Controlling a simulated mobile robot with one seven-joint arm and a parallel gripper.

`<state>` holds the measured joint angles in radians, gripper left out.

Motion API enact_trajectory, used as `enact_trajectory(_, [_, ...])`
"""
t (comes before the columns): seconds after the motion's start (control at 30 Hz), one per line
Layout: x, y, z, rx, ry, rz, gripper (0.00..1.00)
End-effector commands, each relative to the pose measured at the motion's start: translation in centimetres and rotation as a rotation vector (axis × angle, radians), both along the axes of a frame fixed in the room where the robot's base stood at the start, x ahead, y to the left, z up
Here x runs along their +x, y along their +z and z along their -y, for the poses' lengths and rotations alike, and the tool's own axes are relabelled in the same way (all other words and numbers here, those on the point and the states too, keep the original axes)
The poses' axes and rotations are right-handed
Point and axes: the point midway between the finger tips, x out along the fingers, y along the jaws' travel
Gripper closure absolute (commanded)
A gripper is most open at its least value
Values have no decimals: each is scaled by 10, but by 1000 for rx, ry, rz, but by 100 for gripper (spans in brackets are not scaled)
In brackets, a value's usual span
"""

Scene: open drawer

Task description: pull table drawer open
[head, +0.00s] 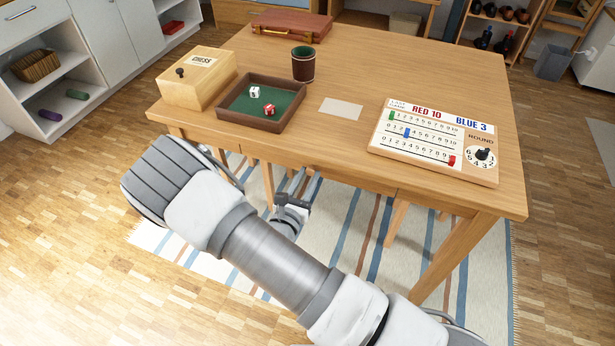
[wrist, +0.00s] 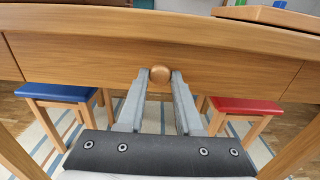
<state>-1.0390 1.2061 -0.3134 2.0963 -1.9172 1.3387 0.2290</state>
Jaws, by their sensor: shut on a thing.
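The wooden table (head: 400,60) has a drawer in its front apron. The drawer front (wrist: 90,62) fills the wrist view between two side seams and looks flush with the apron. A round copper-coloured knob (wrist: 160,75) sits at its middle. My gripper (wrist: 160,82) has its two grey fingers on either side of the knob, shut on it. In the head view my gripper (head: 302,183) is under the table's front edge, and the knob is hidden there.
A blue stool (wrist: 55,93) and a red stool (wrist: 246,105) stand under the table. On top are a dice tray (head: 238,122), chess box (head: 190,92), cup (head: 303,66), card (head: 341,108), scoreboard (head: 430,150) and case (head: 290,27). A striped rug (head: 345,225) lies below.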

Motion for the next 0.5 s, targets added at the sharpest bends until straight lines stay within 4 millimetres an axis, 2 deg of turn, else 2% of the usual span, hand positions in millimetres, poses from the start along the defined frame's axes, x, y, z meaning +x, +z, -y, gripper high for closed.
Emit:
enact_trajectory(0.17, [-14, 0, -6, 0, 2, -2, 100])
enact_trajectory(0.27, [-29, 1, -11, -1, 3, -4, 100])
enact_trajectory(0.5, [-84, 1, -31, -1, 6, -5, 100])
